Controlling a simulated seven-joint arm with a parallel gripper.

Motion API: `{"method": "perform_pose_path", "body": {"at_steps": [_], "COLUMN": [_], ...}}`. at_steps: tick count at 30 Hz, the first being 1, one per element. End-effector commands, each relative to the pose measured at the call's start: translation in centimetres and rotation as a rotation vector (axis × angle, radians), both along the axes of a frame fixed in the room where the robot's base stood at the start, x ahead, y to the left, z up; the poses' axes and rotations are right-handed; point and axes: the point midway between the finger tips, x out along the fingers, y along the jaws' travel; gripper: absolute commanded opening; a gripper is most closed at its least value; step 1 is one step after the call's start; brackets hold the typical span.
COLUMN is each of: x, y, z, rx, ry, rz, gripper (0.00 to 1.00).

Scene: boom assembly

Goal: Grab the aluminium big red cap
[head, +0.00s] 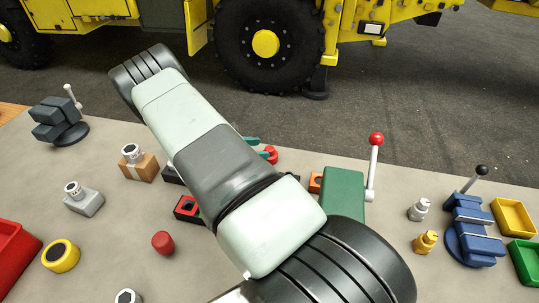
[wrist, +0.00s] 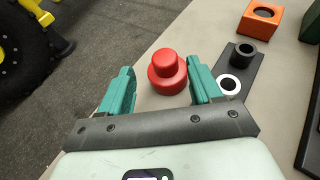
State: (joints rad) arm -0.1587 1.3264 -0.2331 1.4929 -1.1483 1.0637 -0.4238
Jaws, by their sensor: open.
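The big red cap, a stepped round piece with a smaller knob on a wider base, stands on the table in the wrist view (wrist: 168,78). In the head view its edge (head: 271,155) shows beside my arm. My gripper (wrist: 162,84) is open, with its teal fingers on either side of the cap in the wrist picture. The right finger appears close to the cap's base, and a wider gap shows at the left. I cannot tell whether the fingertips are level with the cap or above it. In the head view my arm hides most of the gripper.
A black plate with a black ring and a white ring (wrist: 230,84) lies just right of the right finger. An orange block (wrist: 260,20) is beyond it. A green block with a red-knobbed lever (head: 343,190) stands right of my arm. A smaller red piece (head: 162,243) is at front left.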

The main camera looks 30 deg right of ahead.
Motion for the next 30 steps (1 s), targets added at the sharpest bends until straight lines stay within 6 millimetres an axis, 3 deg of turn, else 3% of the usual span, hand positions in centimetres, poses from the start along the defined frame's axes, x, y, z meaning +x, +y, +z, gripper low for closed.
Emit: {"method": "perform_pose_path", "body": {"at_steps": [15, 23, 30], "x": [-1.2, -1.2, -1.2], "y": [-5.6, -6.0, -6.0], "z": [-2.0, -2.2, -2.2], "rx": [0.002, 0.002, 0.002], "ry": [-0.001, -0.001, -0.001], "rz": [-0.003, 0.001, 0.001], "gripper": [0.64, 0.64, 0.29]}}
